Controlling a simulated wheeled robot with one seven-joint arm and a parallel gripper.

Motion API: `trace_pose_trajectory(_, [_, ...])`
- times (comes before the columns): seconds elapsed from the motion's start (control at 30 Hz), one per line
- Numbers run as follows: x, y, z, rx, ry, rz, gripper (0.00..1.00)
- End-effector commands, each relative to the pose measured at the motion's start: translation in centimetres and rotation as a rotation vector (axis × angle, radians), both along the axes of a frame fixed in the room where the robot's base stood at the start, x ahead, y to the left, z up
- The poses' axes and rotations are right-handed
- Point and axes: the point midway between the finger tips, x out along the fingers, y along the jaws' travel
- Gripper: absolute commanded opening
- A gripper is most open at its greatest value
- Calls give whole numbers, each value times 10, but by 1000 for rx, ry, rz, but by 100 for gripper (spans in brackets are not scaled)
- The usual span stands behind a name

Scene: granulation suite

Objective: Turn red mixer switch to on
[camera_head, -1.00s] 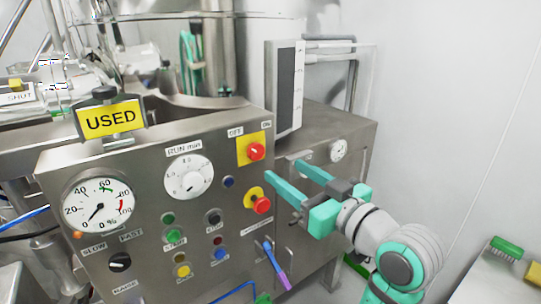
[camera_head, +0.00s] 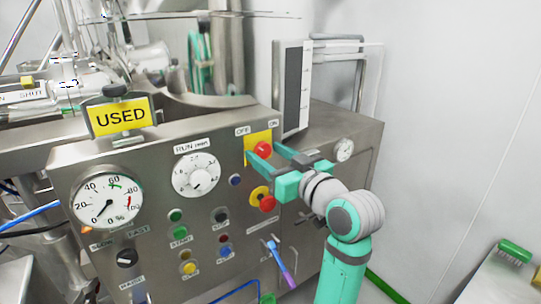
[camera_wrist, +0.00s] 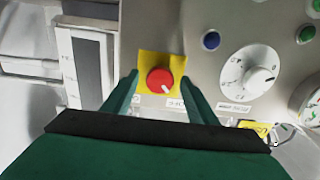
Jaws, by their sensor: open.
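The red mixer switch (camera_head: 262,148) is a round red knob on a yellow square plate (camera_head: 252,140) at the upper right of the steel panel. OFF and ON labels sit above it. In the wrist view the red knob (camera_wrist: 160,80) shows a white pointer mark directed down and slightly right in the picture, toward one of the labels. My gripper (camera_head: 264,150) is open, with its two green fingers pointing at the knob. In the wrist view my gripper (camera_wrist: 156,82) has one finger on each side of the knob. I cannot tell whether they touch it.
A second red knob (camera_head: 267,202) on a yellow base sits just below my gripper. A purple-handled lever (camera_head: 287,277) sticks out lower down. Free floor lies to the right.

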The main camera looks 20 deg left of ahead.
Motion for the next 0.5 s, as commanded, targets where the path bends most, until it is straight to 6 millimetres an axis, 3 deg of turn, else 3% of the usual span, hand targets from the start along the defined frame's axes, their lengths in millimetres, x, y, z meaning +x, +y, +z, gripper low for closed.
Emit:
trace_pose_trajectory(0.1, [0,1,0,0,0,1,53])
trace_pose_trajectory(0.3, [-1,1,0,0,0,2,11])
trace_pose_trajectory(0.37, [0,-7,0,0,0,0,12])
trace_pose_trajectory(0.5, [0,-2,0,4,6,-1,12])
